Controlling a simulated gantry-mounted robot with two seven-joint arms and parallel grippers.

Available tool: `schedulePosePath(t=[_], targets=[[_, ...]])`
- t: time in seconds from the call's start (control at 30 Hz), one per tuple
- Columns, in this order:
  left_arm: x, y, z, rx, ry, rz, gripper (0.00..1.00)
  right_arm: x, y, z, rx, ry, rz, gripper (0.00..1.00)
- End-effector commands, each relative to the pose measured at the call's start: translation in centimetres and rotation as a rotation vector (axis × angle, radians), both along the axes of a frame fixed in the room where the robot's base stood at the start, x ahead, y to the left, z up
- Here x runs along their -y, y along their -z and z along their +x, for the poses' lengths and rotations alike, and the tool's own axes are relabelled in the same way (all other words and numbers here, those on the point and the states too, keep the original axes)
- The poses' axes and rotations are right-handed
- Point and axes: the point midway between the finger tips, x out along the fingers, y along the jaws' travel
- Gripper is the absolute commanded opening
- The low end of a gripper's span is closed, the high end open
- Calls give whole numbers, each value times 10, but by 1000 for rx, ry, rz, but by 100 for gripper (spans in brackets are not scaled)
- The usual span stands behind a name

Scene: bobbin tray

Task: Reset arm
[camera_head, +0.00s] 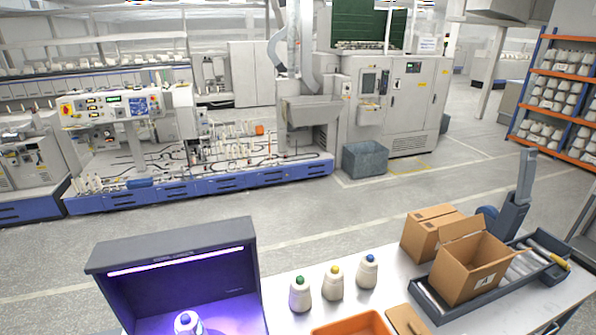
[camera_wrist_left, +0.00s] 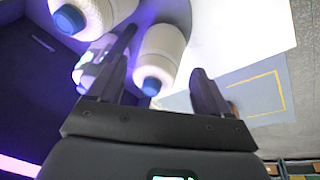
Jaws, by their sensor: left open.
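My left gripper (camera_wrist_left: 160,82) is open in the left wrist view, with a dark finger on each side. A white bobbin with a blue tip (camera_wrist_left: 160,52) shows between the fingers; I cannot tell how far it is from them. A second blue-tipped bobbin (camera_wrist_left: 97,14) is at the top left, and another bobbin (camera_wrist_left: 83,68) is partly hidden behind the left finger. In the head view neither arm shows. A blue-tipped bobbin (camera_head: 187,324) stands in the purple-lit box (camera_head: 170,252).
An orange tray (camera_head: 320,330) is at the front edge. An open cardboard box (camera_head: 465,275) sits on a roller conveyor (camera_head: 535,262) at the right.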

Motion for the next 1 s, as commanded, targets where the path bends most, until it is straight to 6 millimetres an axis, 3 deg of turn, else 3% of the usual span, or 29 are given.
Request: schedulePosePath(t=[0.03, 0.23, 0.4, 0.5, 0.7, 1.0], targets=[[8, 2, -24, -5, 95, 24, 79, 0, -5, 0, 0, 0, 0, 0], [54, -13, -112, -11, 505, 106, 79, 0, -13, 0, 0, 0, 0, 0], [93, -41, -184, -13, 811, 155, 79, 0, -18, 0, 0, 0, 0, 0], [110, -59, -217, -9, 946, 174, 79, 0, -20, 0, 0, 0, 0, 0], [130, -85, -256, 1, 1104, 197, 79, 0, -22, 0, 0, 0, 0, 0], [134, -93, -265, 5, 1145, 204, 79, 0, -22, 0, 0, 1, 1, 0]])
